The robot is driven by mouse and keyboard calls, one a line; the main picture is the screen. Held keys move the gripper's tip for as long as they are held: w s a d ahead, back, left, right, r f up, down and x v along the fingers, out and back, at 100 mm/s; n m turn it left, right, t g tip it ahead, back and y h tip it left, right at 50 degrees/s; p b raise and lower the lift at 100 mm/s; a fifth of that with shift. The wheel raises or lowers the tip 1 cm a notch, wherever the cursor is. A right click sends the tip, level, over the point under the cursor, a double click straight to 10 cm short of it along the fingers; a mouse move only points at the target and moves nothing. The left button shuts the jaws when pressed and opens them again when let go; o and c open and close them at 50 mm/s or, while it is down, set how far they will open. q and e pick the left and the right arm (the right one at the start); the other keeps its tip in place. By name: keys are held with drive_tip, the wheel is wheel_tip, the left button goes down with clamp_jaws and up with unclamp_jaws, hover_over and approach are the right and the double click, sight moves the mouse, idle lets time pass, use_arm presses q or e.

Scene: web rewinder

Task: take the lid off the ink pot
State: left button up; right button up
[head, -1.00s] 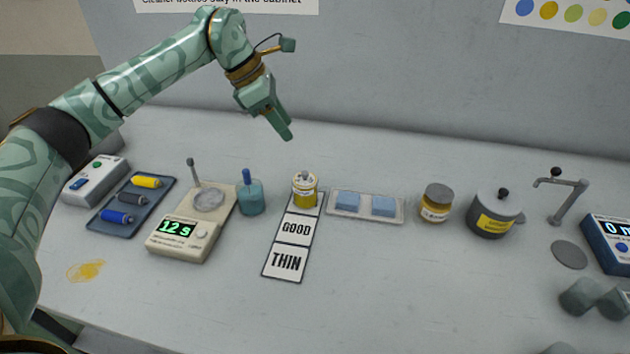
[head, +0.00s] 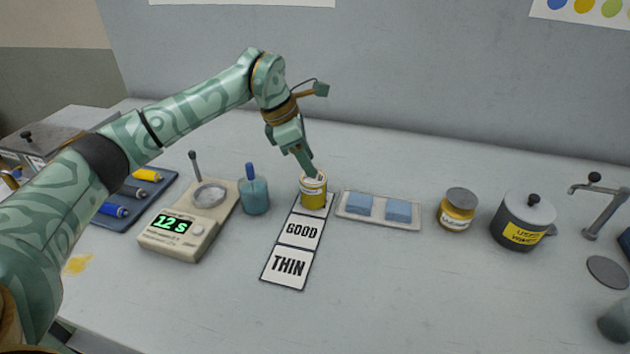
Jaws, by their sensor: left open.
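A small yellow pot (head: 313,196) with a pale lid stands upright on the top cell of a card strip; I take it as the ink pot. The lid is on it, and its knob is hidden by my fingers. My left gripper (head: 312,172) points down from above, with its fingertips at the top of the lid. It is open; whether it touches the knob I cannot tell. Another yellow jar (head: 455,216) with a grey lid and a label stands further right. My right gripper is not in view.
The card strip (head: 289,266) reads GOOD and THIN. Left of the pot are a blue-green bottle (head: 254,197) and a timer device (head: 176,241) showing 12 s. To its right are a tray (head: 408,225) with two blue blocks and a dark lidded pot (head: 521,228).

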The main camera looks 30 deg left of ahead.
sight(320, 178)
use_arm(q)
drive_tip(key=x, duration=0.2)
drive_tip(key=shift+w+f, duration=0.1)
drive_tip(key=shift+f, duration=0.3)
drive_tip(key=shift+r, duration=0.2)
clamp_jaws()
drive_tip(key=shift+r, duration=0.1)
